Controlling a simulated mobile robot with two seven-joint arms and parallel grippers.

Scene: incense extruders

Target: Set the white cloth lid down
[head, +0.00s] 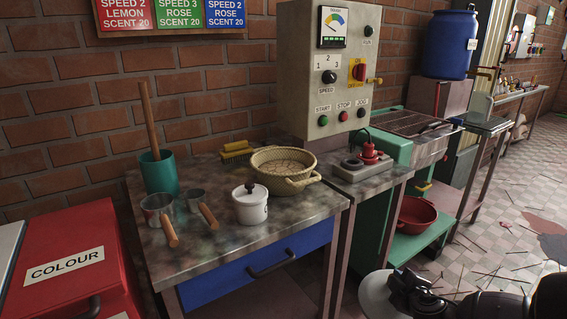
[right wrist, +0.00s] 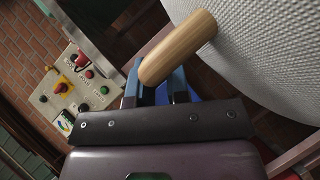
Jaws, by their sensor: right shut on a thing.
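The white cloth lid (head: 372,296) shows as a pale disc at the bottom edge of the head view, partly hidden by my gripper and cut off by the frame. In the right wrist view its white woven surface (right wrist: 270,70) fills the right side, tilted in the picture, with a light wooden handle (right wrist: 180,48). My right gripper (head: 396,284) is shut on this handle; its blue fingers (right wrist: 156,88) sit either side of it. The lid is held in front of the benches, and what lies beneath it is hidden. My left gripper is not in view.
The metal bench (head: 190,262) holds a basket (head: 287,183), a white lidded pot (head: 250,208), metal scoops and a teal holder (head: 159,174). A control box (head: 340,70) stands behind. A red bowl (head: 417,213) sits on the green lower shelf. The bench's front left is clear.

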